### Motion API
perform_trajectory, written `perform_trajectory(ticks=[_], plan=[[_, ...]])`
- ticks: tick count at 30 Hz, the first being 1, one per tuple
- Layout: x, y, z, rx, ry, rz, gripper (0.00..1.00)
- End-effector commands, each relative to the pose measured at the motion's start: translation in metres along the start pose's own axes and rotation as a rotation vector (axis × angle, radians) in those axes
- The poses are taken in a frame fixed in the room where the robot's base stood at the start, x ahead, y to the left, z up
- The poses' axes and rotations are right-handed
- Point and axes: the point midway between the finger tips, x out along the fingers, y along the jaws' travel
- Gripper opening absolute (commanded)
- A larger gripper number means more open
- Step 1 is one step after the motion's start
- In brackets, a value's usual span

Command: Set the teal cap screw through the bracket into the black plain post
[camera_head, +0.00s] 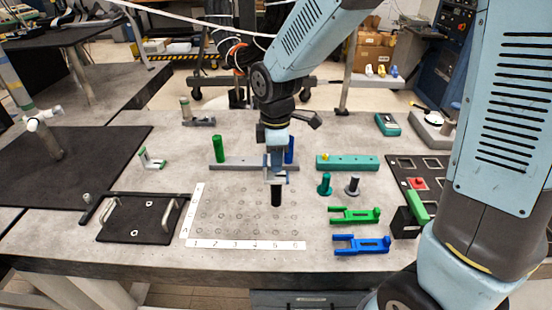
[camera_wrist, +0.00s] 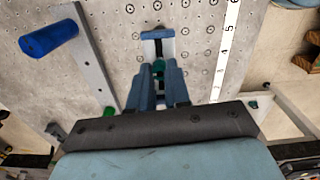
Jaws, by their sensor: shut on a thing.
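A green bracket (camera_head: 354,215) and a blue bracket (camera_head: 360,245) lie at the right; which one is meant I cannot tell.
A grey rail (camera_head: 235,164) behind the board carries a green post (camera_head: 218,149) and a blue post (camera_head: 290,150). A dark screw (camera_head: 353,185) and a teal block (camera_head: 347,163) are at the right. A black plate with handles (camera_head: 142,222) lies left.

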Motion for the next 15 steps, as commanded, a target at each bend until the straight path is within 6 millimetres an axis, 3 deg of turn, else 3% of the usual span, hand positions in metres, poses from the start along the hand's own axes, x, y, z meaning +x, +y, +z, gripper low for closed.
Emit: perform_trajectory(ticks=[15], plan=[[0.0079,0.0000,0.0000,0.000,0.000,0.000,0.00]])
